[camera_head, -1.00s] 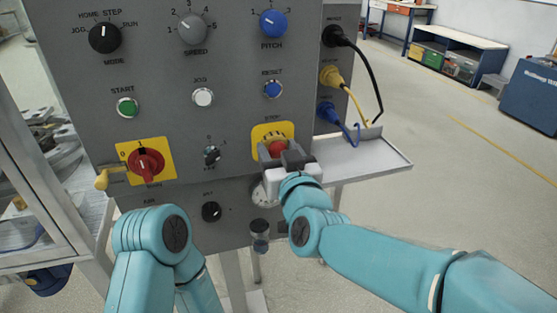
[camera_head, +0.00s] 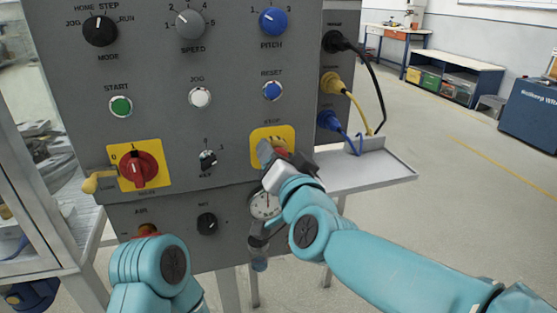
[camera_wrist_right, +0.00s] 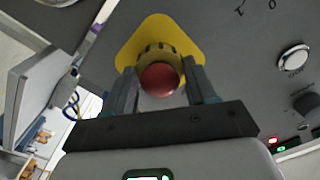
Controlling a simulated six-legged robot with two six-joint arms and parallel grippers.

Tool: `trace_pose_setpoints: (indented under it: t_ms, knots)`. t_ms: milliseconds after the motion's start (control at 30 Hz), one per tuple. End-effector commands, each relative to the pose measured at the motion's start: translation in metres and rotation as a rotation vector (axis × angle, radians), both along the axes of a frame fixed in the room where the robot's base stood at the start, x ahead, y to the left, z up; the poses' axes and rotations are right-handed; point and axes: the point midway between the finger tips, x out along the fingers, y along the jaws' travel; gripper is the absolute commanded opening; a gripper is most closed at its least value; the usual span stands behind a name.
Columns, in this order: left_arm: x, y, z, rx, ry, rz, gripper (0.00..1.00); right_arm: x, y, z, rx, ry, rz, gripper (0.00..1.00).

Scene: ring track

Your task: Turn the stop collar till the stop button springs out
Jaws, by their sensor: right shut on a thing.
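The stop button (camera_wrist_right: 160,79) is a red mushroom head on a yellow plate (camera_wrist_right: 130,45) in the right wrist view. A dark-marked yellow collar (camera_wrist_right: 158,52) sits behind the red head. My right gripper (camera_wrist_right: 163,88) is shut on the collar, with one finger on each side. In the head view, my right gripper (camera_head: 281,155) covers most of the button, and the yellow plate (camera_head: 258,133) shows around it. The gripper is tilted there. My left arm shows at the lower left of the head view; its gripper is not in view.
The grey panel holds a red rotary switch (camera_head: 138,170), a key switch (camera_head: 208,160), a blue reset button (camera_head: 272,91) and a gauge (camera_head: 265,205) just below my gripper. A shelf (camera_head: 365,170) and plugged cables (camera_head: 375,95) stand to the right.

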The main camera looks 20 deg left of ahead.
Motion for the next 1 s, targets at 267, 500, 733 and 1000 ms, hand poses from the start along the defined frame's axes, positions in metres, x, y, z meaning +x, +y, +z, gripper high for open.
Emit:
trace_pose_setpoints:
  t_ms: [267,500,733,1000]
  knots:
    - [0.000,0.000,-0.001,0.000,0.000,0.000,0.00,0.000,0.001,-0.001,0.004,0.008,0.002,0.26]
    - [0.000,0.000,-0.001,0.000,0.000,0.000,0.00,0.000,0.001,-0.001,0.004,0.007,0.002,0.81]
    - [0.000,0.000,-0.001,0.000,0.000,0.000,0.00,0.000,0.000,-0.001,0.005,0.005,0.001,0.81]
    - [0.000,0.000,-0.003,0.000,0.000,0.000,0.00,-0.023,-0.015,0.000,0.006,0.004,0.001,0.81]
